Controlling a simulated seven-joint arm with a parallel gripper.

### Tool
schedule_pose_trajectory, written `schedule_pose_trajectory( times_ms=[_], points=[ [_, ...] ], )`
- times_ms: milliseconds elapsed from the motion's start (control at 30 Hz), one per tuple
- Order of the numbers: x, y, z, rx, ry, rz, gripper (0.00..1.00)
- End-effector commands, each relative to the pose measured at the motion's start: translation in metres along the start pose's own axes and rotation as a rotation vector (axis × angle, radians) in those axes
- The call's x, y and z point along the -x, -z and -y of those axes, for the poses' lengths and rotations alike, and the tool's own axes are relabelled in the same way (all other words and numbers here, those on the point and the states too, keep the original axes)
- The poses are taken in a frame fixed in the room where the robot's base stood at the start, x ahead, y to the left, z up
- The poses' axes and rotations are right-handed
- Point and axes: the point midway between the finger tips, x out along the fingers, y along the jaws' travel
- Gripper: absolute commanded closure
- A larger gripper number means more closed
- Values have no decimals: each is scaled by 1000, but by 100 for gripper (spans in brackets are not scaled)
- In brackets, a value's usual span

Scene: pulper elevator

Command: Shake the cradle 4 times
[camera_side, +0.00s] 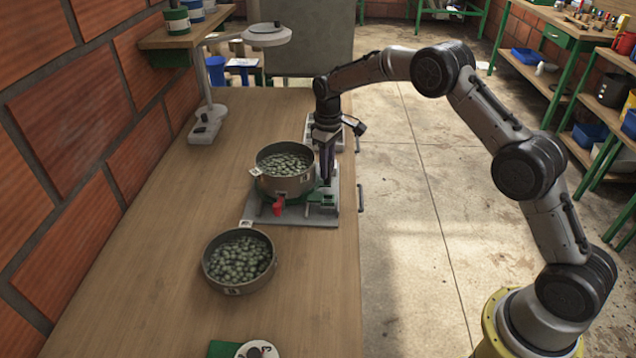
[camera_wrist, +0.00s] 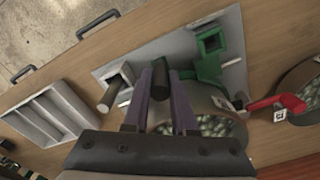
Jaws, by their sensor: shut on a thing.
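The cradle is a green holder (camera_side: 268,198) on a grey base plate (camera_side: 296,216), with a red lever (camera_side: 278,208) at its front. A metal pot of green beans (camera_side: 286,184) sits upright in it. My gripper (camera_side: 326,176) points down at the right side of the pot. In the wrist view, my gripper (camera_wrist: 160,84) is shut on a dark upright handle (camera_wrist: 160,74) beside the pot. The green part (camera_wrist: 209,55) and red lever (camera_wrist: 280,104) show there too. The fingers and wrist hide part of the pot and the handle's lower end.
A second pot of beans (camera_side: 238,284) stands nearer on the bench. A lamp-like stand (camera_side: 206,118) stands at the back left, by the brick wall. A grey slotted tray (camera_wrist: 47,113) lies beside the base plate. The near bench (camera_side: 170,290) is mostly clear.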

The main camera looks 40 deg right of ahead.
Motion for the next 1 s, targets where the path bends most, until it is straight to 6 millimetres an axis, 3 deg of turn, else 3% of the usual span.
schedule_pose_trajectory(
  times_ms=[100,800,833,1000],
  points=[
    [0,6,-9,-2,0,-3,85],
    [1,-2,4,0,0,-2,85],
    [1,-2,4,0,0,-2,73],
    [0,-2,4,0,0,-1,43]
  ],
)
